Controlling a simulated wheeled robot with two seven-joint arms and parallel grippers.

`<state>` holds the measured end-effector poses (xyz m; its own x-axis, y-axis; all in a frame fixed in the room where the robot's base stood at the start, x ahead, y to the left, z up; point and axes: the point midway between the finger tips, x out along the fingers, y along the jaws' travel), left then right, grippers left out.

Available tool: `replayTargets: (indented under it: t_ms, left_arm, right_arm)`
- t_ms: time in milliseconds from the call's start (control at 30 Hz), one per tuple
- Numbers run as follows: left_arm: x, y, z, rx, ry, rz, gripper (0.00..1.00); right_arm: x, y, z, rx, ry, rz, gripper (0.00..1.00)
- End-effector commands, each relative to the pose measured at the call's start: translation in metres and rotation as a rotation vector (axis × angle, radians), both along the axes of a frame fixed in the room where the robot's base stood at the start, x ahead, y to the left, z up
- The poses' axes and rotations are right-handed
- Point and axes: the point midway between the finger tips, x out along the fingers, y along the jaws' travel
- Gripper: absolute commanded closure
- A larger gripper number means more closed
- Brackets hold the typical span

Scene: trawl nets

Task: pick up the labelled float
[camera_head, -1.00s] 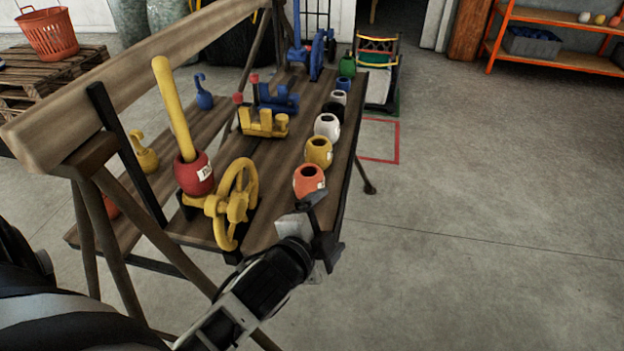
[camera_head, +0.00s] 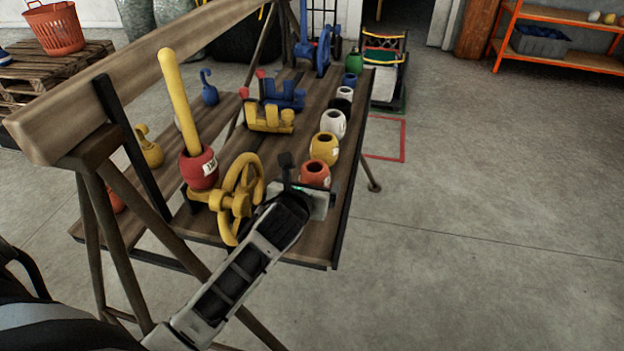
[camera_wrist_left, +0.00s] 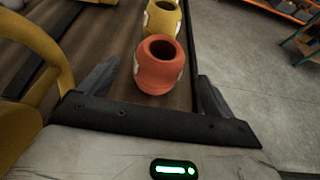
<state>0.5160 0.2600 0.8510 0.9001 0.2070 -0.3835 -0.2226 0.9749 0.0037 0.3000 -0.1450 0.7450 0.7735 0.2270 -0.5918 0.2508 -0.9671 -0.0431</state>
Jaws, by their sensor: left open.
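An orange float (camera_head: 315,174) with a hole in its top stands upright at the near right end of the wooden bench. In the left wrist view the orange float (camera_wrist_left: 158,72) shows pale label patches at its sides. My left gripper (camera_head: 306,186) is open at the near side of this float and partly hides it. In the wrist view the float lies ahead, between the lines of the two spread fingers, and contact is not visible. A yellow float (camera_head: 324,149) stands behind it, also with a pale patch. A red labelled float (camera_head: 199,170) has a yellow pole rising from it. My right gripper is not seen.
A yellow handwheel (camera_head: 238,197) stands just left of my left gripper. White, black and blue floats continue the row behind the yellow one. Yellow and blue fittings (camera_head: 268,119) stand mid-bench.

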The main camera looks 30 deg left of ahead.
Motion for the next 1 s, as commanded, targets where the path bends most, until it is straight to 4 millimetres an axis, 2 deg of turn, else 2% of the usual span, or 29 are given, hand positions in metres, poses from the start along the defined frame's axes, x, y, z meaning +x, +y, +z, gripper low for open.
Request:
replayTargets:
  t_ms: [300,400,633,800,833,1000]
  left_arm:
    - [0.039,0.010,-0.018,-0.005,-0.001,0.002,0.10]
    - [0.046,0.012,-0.019,-0.004,-0.002,0.001,0.10]
    - [0.046,0.012,-0.020,-0.004,-0.001,0.001,0.10]
    - [0.046,0.012,-0.020,-0.003,-0.001,0.000,0.58]
    - [0.046,0.012,-0.020,-0.003,-0.001,0.000,0.63]
    - [0.046,0.012,-0.019,-0.004,-0.003,0.001,0.63]
  right_arm:
    - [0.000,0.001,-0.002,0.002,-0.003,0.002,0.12]
    - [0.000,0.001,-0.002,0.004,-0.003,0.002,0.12]
    - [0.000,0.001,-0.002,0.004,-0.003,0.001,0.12]
    - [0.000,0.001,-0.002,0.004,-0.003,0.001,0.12]
    - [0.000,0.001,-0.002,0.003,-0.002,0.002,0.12]
    - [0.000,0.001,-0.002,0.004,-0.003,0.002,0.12]
